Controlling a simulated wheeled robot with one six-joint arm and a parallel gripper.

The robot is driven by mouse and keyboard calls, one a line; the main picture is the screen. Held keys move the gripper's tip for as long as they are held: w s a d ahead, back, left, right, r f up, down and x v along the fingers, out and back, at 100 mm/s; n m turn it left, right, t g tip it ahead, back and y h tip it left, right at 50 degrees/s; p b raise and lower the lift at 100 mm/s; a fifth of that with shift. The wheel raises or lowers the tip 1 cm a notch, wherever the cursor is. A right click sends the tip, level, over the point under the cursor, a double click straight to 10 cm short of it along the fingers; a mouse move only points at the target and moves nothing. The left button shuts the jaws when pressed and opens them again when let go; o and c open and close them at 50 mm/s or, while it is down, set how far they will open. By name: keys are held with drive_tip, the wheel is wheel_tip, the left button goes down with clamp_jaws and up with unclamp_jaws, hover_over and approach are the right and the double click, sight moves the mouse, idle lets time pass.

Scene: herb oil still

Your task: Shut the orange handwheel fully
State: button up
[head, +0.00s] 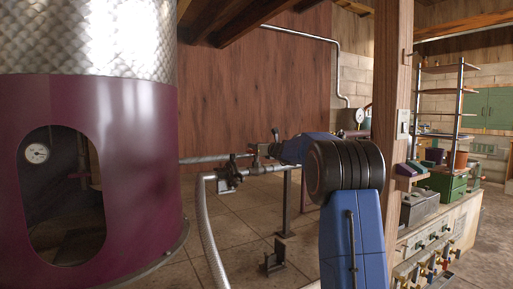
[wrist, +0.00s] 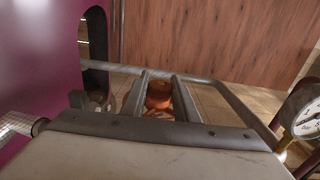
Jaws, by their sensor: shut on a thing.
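The orange handwheel (wrist: 158,96) shows in the wrist view between the two fingers of my gripper (wrist: 159,82). My gripper is shut on it. Only part of the wheel shows; the fingers and the wide grey gripper body hide the rest. In the head view my gripper (head: 264,151) is at the far end of my blue arm, by the grey pipework. The orange wheel cannot be made out there.
Grey pipes (head: 250,172) with a dark valve (head: 228,179) run beside my gripper. A large purple still (head: 135,170) stands at left. A pressure gauge (wrist: 308,117) is close on the right in the wrist view. A wooden post (head: 393,90) and workbench (head: 455,225) stand at right.

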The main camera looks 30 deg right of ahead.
drive_tip(key=shift+r+m+h, duration=0.1)
drive_tip(key=shift+m+h, duration=1.1)
drive_tip(key=shift+h, duration=0.7)
drive_tip(key=o, duration=1.1)
drive_tip(key=shift+c, duration=0.2)
drive_tip(key=s+a, duration=0.2)
drive_tip(key=s, duration=1.5)
drive_tip(key=shift+s+a, duration=0.15)
